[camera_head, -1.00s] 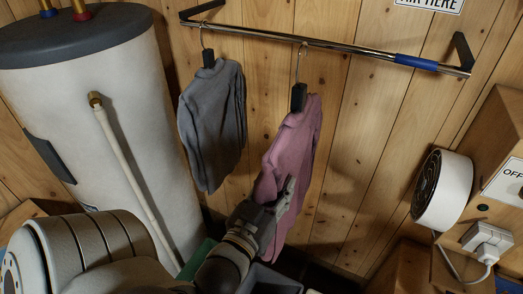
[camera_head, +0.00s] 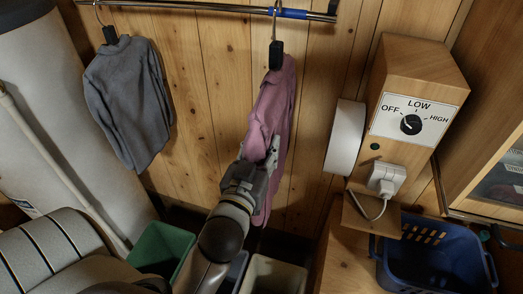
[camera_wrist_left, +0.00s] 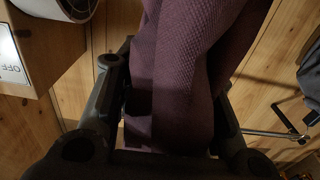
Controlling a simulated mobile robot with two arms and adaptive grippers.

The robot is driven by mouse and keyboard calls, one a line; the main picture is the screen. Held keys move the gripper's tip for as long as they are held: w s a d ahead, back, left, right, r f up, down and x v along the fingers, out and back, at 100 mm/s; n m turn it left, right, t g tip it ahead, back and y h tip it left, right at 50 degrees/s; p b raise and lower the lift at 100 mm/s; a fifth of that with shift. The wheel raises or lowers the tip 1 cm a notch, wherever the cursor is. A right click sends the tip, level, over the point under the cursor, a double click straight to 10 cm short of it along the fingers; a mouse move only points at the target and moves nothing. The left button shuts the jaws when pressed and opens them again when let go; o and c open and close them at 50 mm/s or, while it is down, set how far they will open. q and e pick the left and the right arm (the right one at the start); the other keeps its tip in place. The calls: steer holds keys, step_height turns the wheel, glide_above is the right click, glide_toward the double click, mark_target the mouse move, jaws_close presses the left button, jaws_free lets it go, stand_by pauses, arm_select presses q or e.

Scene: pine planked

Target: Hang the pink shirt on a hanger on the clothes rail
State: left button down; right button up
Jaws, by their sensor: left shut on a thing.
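The pink shirt (camera_head: 272,112) hangs on a hanger with a black body (camera_head: 275,55) and a thin metal hook. The hook's top overlaps the clothes rail (camera_head: 200,7) at its blue band (camera_head: 293,14); I cannot tell whether it rests on the rail. My left gripper (camera_head: 262,152) is shut on the shirt's lower left side. In the left wrist view the shirt cloth (camera_wrist_left: 185,60) fills the space between the fingers of this gripper (camera_wrist_left: 170,105). My right gripper is not in view.
A grey shirt (camera_head: 128,100) hangs at the left. A white heater (camera_head: 345,138) and wooden control box (camera_head: 418,75) stand close right of the pink shirt. Green (camera_head: 162,248) and beige (camera_head: 273,275) bins and a blue basket (camera_head: 435,262) are below. A white tank (camera_head: 50,100) is at left.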

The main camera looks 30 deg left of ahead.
arm_select(q)
steer(key=shift+x, duration=0.8)
steer(key=shift+w+a+r, duration=0.1)
steer(key=shift+w, duration=0.55)
steer(key=shift+p+x, duration=0.35)
steer(key=shift+x, duration=2.35)
steer(key=shift+s+f+b, duration=0.1)
steer(key=shift+f+b, duration=1)
steer(key=shift+f, duration=0.4)
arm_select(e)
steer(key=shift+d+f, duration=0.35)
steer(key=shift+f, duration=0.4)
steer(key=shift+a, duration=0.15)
